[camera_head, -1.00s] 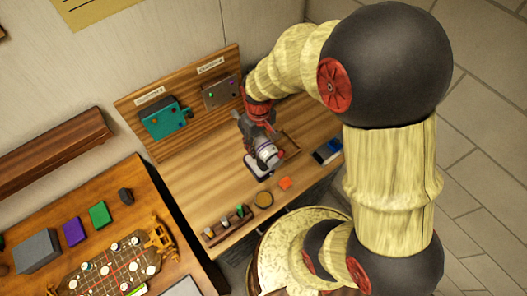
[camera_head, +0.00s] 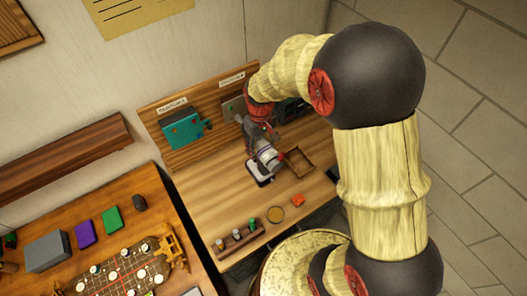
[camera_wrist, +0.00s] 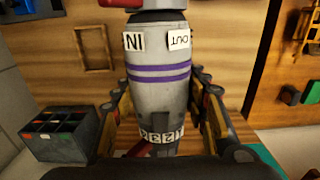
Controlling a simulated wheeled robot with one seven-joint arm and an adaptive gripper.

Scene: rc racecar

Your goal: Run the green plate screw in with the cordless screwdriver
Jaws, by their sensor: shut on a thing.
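My gripper (camera_wrist: 160,112) is shut on the cordless screwdriver (camera_wrist: 158,72), a grey cylinder with purple bands and labels reading IN and OUT. In the head view the screwdriver (camera_head: 267,157) is held above the bench near the back panel, with a pale-edged dark foot at its lower end. The gripper is partly hidden there by my red wrist. A teal plate (camera_head: 183,130) is on the back panel. A grey plate (camera_head: 234,107) beside it is partly covered by my arm. A small green piece (camera_head: 252,223) stands in a wooden rack (camera_head: 238,242); I cannot tell whether it is the screw.
A wooden tray (camera_head: 298,161) lies right of the screwdriver. A yellow ring (camera_head: 275,214) and an orange block (camera_head: 298,200) lie near the bench front. A divided dark box (camera_wrist: 58,135) shows in the wrist view. A cluttered second table (camera_head: 130,250) stands left.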

